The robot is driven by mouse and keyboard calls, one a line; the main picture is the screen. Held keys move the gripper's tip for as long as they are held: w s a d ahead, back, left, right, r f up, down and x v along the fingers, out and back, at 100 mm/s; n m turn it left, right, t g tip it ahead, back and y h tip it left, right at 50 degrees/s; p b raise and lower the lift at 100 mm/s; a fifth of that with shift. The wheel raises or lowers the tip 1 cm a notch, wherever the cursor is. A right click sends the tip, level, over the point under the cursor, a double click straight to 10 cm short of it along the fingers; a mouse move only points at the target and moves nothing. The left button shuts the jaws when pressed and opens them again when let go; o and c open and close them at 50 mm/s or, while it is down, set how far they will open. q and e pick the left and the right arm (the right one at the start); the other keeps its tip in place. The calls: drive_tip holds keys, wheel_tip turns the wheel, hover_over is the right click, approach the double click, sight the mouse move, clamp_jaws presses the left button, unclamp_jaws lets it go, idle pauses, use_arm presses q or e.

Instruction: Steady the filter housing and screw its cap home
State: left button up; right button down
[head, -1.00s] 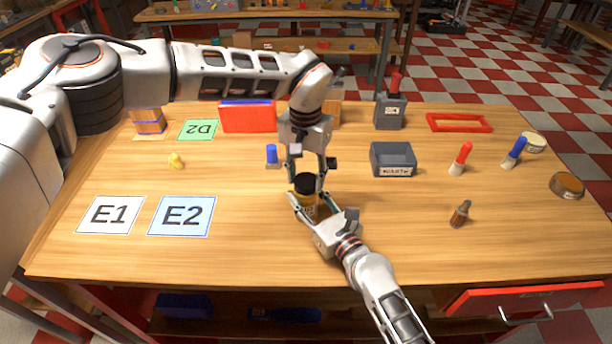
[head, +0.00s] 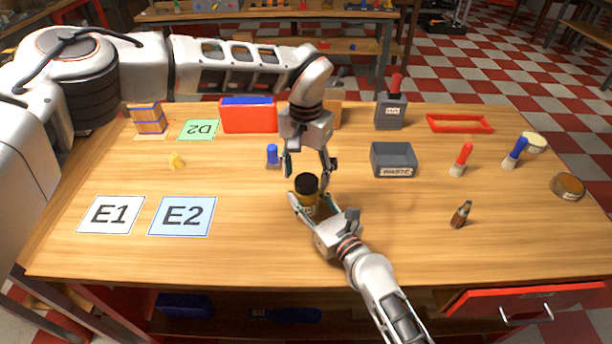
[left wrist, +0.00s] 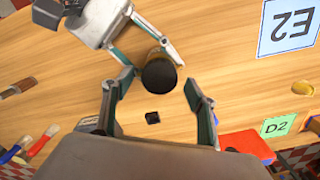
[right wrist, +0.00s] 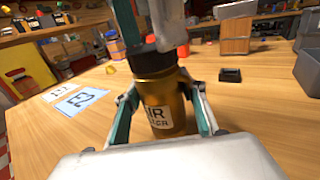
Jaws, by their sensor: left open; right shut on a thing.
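The gold filter housing (head: 309,207) stands upright on the table and shows a partly hidden white label in the right wrist view (right wrist: 163,118). My right gripper (head: 318,208) is shut around its body from the front. The black cap (head: 306,183) sits on top of the housing; it also shows in the right wrist view (right wrist: 150,62). Whether it is fully seated I cannot tell. My left gripper (head: 309,167) points down over the cap, its fingers open and apart on either side. In the left wrist view the cap (left wrist: 160,76) lies between these fingers, not touching them.
A grey waste bin (head: 393,160) stands to the right and a blue-topped item (head: 272,155) to the left. A small black block (left wrist: 153,117) lies behind the housing. The table in front of the E2 mat (head: 181,216) is clear.

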use_arm(q)
wheel_tip(320, 180, up, 3)
drive_tip(key=shift+r, duration=0.15)
drive_tip(key=shift+c, duration=0.5)
